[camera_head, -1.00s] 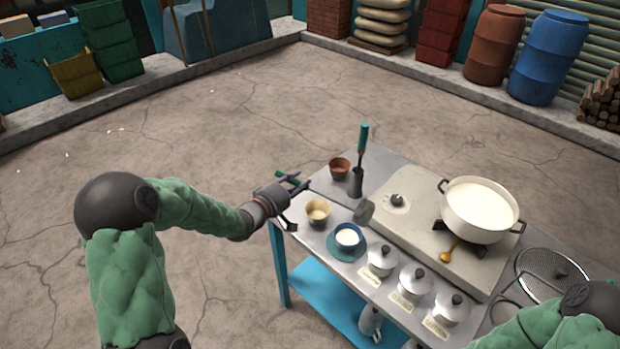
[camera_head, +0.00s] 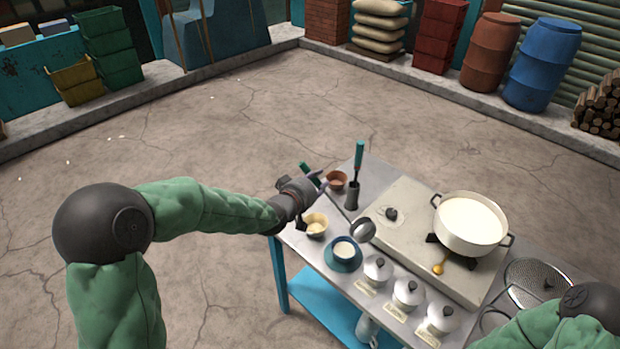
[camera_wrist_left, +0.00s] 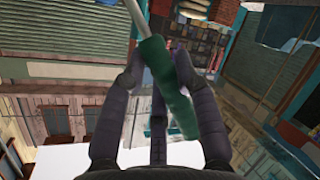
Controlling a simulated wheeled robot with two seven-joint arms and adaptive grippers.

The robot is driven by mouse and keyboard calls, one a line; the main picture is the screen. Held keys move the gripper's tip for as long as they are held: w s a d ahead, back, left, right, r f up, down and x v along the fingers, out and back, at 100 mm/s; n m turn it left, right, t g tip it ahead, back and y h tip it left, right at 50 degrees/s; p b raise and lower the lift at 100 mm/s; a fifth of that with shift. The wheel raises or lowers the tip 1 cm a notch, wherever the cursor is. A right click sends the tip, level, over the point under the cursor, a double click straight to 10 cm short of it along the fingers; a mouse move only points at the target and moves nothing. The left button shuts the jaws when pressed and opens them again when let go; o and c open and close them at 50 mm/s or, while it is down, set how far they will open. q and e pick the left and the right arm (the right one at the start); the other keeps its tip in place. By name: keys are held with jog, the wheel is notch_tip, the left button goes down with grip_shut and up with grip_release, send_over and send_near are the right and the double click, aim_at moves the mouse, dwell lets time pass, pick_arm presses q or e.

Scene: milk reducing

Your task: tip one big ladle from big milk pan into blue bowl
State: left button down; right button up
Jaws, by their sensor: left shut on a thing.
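My left gripper (camera_head: 314,181) is shut on the green handle of the big ladle. The handle (camera_wrist_left: 170,85) lies between the fingers in the left wrist view, its metal shaft running up out of the picture. The ladle's grey bowl (camera_head: 362,230) hangs just behind and right of the blue bowl (camera_head: 334,255); I see no white in it. The big milk pan (camera_head: 441,225), white with dark handles and full of milk, stands on the stove at right. My right gripper is out of view.
A cream bowl (camera_head: 316,224) and a brown bowl (camera_head: 336,180) stand near my left gripper. A green-handled tool stands in a metal holder (camera_head: 352,196). Several lidded pots (camera_head: 408,293) line the front edge. A round mesh strainer (camera_head: 535,280) lies at right.

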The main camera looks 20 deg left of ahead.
pick_arm(q)
jog(key=w+d+r+m+g+y+p, duration=0.1)
jog(key=d+r+m+y+p, duration=0.2)
jog(key=d+p, duration=0.8)
notch_tip(320, 180, up, 4)
jog(key=m+p, duration=0.2)
jog(key=p, duration=0.5)
jog(key=shift+w+y, duration=0.3)
jog(key=shift+w, duration=0.05)
